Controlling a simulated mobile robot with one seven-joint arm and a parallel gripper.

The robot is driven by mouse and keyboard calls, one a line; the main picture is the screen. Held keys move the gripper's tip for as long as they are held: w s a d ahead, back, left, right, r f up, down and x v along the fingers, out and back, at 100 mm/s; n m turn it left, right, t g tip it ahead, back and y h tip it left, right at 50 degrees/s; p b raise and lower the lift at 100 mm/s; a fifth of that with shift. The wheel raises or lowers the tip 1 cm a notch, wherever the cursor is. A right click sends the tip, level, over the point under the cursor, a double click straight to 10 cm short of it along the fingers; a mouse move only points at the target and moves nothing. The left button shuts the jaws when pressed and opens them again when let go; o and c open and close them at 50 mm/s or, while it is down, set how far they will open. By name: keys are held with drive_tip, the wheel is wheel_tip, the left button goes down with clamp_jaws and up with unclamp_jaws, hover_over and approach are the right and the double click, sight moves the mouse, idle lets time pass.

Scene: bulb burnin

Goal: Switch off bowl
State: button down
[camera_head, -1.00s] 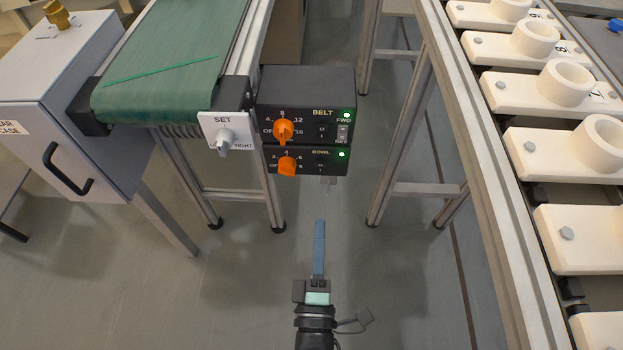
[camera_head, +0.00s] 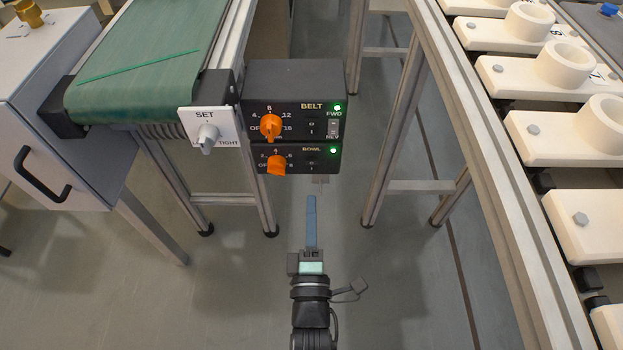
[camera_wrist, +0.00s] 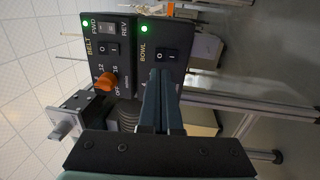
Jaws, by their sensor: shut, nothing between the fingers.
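The BOWL control box (camera_head: 297,159) hangs under the BELT box at the conveyor's end. It has an orange knob (camera_head: 277,166), a lit green light (camera_head: 333,150) and a small black O/I rocker switch (camera_head: 312,163). In the wrist view the BOWL rocker switch (camera_wrist: 167,56) shows just beyond the fingertips, with its green light (camera_wrist: 145,29) lit. The BOWL knob is hidden behind the fingers there. My gripper (camera_head: 311,199) is shut and empty, below and in front of the BOWL box. In the wrist view its blue fingers (camera_wrist: 160,75) point at the switch; contact cannot be told.
The BELT box (camera_head: 292,121) sits directly above, with its own orange knob (camera_head: 271,127), rocker switches and lit green light. A SET/TIGHT knob plate (camera_head: 209,129) is to the left. The green conveyor (camera_head: 140,75) lies behind. A rail with white blocks (camera_head: 567,140) runs along the right.

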sight(311, 164)
drive_tip(key=w+b, duration=0.1)
drive_tip(key=w, duration=0.3)
drive_tip(key=w+b, duration=0.1)
drive_tip(key=w, duration=0.2)
drive_tip(key=shift+r+b, duration=0.3)
drive_tip(key=shift+r, duration=0.1)
drive_tip(key=shift+w, duration=0.1)
